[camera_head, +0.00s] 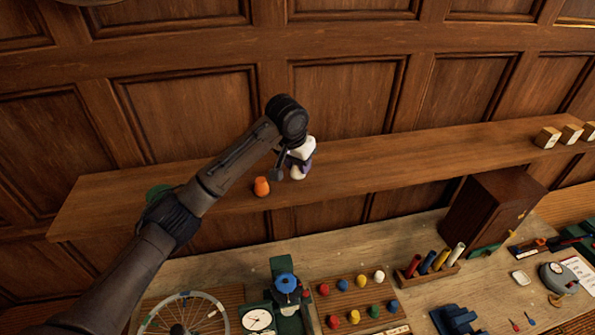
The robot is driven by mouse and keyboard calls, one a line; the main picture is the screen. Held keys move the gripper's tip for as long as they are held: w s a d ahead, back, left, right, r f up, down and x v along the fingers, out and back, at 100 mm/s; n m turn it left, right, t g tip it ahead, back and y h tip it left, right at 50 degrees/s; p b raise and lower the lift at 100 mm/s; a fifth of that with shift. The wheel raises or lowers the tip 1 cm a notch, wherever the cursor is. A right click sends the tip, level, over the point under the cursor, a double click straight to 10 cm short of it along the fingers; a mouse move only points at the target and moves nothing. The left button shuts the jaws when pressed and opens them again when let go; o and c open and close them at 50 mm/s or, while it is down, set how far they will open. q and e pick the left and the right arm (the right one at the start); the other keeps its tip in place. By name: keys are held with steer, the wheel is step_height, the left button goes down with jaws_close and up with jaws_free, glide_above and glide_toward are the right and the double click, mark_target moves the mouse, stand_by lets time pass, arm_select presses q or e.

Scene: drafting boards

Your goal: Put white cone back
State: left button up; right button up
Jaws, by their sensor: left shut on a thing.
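My left arm reaches up from the lower left to the long wooden shelf (400,157). My left gripper (294,166) is at the shelf, shut on a white object (304,149), which I take to be the white cone. The wrist and fingers hide part of it, so its full shape is unclear. I cannot tell whether its base touches the shelf. A small orange object (261,187) stands on the shelf just left of the gripper. My right gripper is not in view.
A green object (158,190) shows partly behind my left arm on the shelf. Wooden blocks (548,138) stand at the shelf's right end; the stretch between is bare. Below, the bench holds a brown cabinet (492,212), coloured pegs (352,317) on a board, and a spoked wheel (184,318).

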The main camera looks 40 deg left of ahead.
mark_target(298, 174)
arm_select(q)
steer(key=shift+f+p, duration=0.4)
steer(key=shift+f, duration=0.15)
step_height(298, 174, down, 2)
steer(key=shift+f+p, duration=0.1)
steer(key=shift+p, duration=0.35)
steer(key=shift+f, duration=0.4)
steer(key=shift+f, duration=0.1)
steer(key=o, duration=1)
